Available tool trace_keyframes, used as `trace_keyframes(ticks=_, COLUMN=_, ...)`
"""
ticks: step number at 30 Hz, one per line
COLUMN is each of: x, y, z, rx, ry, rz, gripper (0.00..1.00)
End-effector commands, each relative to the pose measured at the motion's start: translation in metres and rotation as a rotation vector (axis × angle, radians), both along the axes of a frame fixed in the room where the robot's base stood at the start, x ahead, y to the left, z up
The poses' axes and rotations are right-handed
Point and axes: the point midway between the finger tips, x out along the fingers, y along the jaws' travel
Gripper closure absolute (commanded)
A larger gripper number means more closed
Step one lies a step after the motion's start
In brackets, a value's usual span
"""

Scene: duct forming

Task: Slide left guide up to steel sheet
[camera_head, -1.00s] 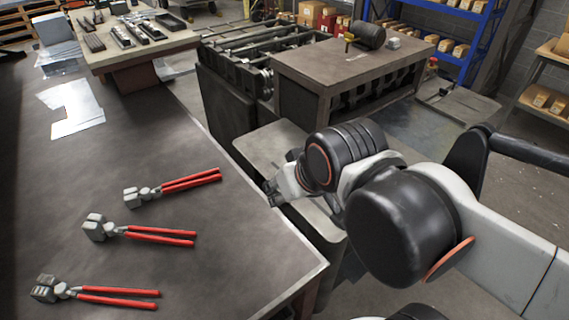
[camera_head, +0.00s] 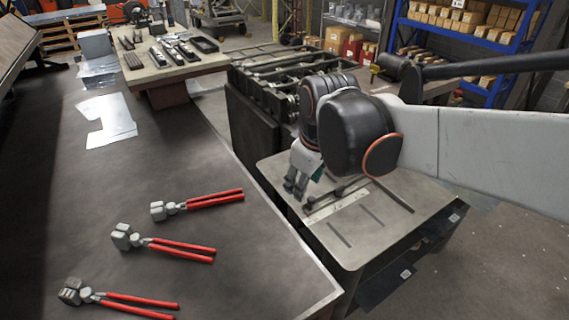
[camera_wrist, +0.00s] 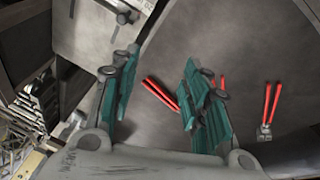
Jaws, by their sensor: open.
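My gripper (camera_head: 296,186) is open and empty over the left edge of a small slotted steel table. Its teal-padded fingers also show wide apart in the wrist view (camera_wrist: 160,100). A dark bar with a round knob (camera_head: 309,205), which looks like the left guide, lies on that table just below and right of my fingertips, apart from them. A pale strip lies beside it. Small dark fittings (camera_wrist: 122,15) show at the top of the wrist view. A bright cut steel sheet (camera_head: 108,128) lies on the large dark bench; I cannot tell whether a sheet lies against the guide.
The large dark bench (camera_head: 150,180) on the left holds several red-handled pliers (camera_head: 183,249). A machine with rollers (camera_head: 285,85) stands behind the small table (camera_head: 375,240). The small table's right part is clear. Blue shelves (camera_head: 470,40) stand at the back right.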

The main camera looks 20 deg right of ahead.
Motion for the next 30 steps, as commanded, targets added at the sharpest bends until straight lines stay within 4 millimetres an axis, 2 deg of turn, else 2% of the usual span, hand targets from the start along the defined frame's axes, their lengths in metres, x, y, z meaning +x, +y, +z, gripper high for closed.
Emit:
trace_keyframes(ticks=1, x=0.014, y=-0.008, z=0.003, rx=-0.014, ry=0.027, rz=0.033, gripper=0.57)
trace_keyframes(ticks=3, x=0.027, y=-0.015, z=0.0, rx=-0.029, ry=0.066, rz=0.089, gripper=0.57)
trace_keyframes(ticks=15, x=0.092, y=-0.059, z=-0.033, rx=-0.057, ry=0.257, rz=0.348, gripper=0.57)
trace_keyframes(ticks=21, x=0.108, y=-0.074, z=-0.05, rx=-0.05, ry=0.311, rz=0.432, gripper=0.57)
trace_keyframes(ticks=30, x=0.112, y=-0.078, z=-0.068, rx=-0.047, ry=0.327, rz=0.458, gripper=0.57)
